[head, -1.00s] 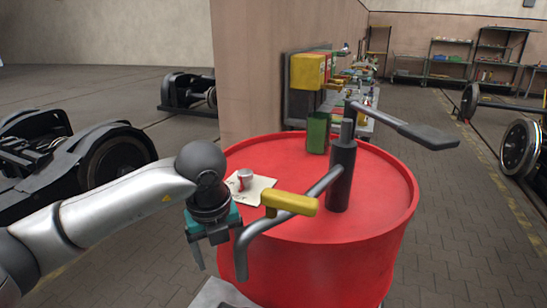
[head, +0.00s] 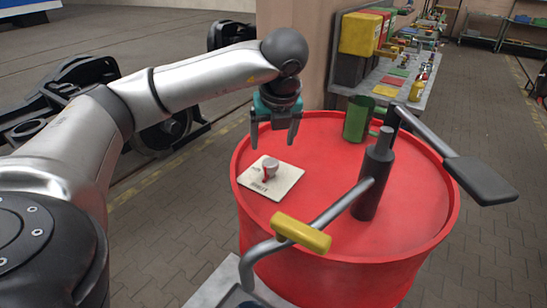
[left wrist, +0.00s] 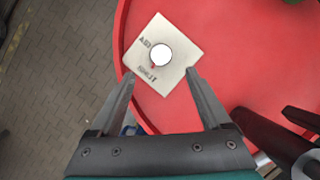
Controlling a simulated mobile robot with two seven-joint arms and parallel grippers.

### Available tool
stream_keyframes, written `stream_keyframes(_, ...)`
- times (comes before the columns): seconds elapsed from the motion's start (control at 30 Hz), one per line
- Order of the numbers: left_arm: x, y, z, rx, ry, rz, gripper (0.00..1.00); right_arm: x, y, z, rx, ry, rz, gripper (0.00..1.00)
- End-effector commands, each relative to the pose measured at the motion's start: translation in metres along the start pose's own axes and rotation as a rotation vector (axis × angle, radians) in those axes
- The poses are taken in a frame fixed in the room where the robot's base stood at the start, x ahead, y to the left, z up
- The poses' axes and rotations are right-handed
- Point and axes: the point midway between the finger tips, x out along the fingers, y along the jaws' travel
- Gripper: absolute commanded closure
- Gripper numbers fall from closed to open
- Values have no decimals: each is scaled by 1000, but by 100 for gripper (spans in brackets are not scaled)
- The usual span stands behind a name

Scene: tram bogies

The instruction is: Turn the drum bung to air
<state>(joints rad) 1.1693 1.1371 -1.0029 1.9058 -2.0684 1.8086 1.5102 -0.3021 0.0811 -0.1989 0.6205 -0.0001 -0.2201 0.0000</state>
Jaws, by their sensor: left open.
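The red drum (head: 335,165) stands upright at the middle right. On its top lies a cream square plate (head: 291,176) with small dark lettering. The bung (head: 270,168), a pale round knob with a red mark, sits on the plate. In the left wrist view the bung (left wrist: 161,55) is a white disc with lettering beside and below it; the letters look upside down or tilted. My left gripper (head: 273,138) is open and empty, fingers down, above the drum's far left part, apart from the bung. In the left wrist view its fingertips (left wrist: 161,74) flank the plate's lower part. My right gripper is out of view.
A dark hand pump (head: 376,180) rises from the drum, with a yellow-handled crank (head: 302,232) and a grey lever (head: 480,180). A green can (head: 357,118) stands on the drum's far side. A bench with bins (head: 365,35) is behind. Wheelsets stand at left.

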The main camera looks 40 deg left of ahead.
Motion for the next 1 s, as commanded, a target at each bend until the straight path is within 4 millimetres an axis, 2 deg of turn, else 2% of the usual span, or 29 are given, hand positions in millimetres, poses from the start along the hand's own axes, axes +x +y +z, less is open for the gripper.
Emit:
stream_keyframes(0.03, 12, 1, 0, -1, 3, 5, 19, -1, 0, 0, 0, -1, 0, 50)
stream_keyframes(0.2, 48, 1, 0, 0, 2, 3, 19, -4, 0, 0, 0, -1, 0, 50)
stream_keyframes(0.4, 79, 0, 0, -1, 1, 1, 19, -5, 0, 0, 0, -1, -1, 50)
stream_keyframes(0.6, 92, 0, 0, 1, 1, 0, 19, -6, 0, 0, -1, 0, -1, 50)
stream_keyframes(0.87, 93, 0, 0, 1, 0, -1, 19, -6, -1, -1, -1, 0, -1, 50)
stream_keyframes(1.0, 93, 0, 0, 1, 0, -1, 32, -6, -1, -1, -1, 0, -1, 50)
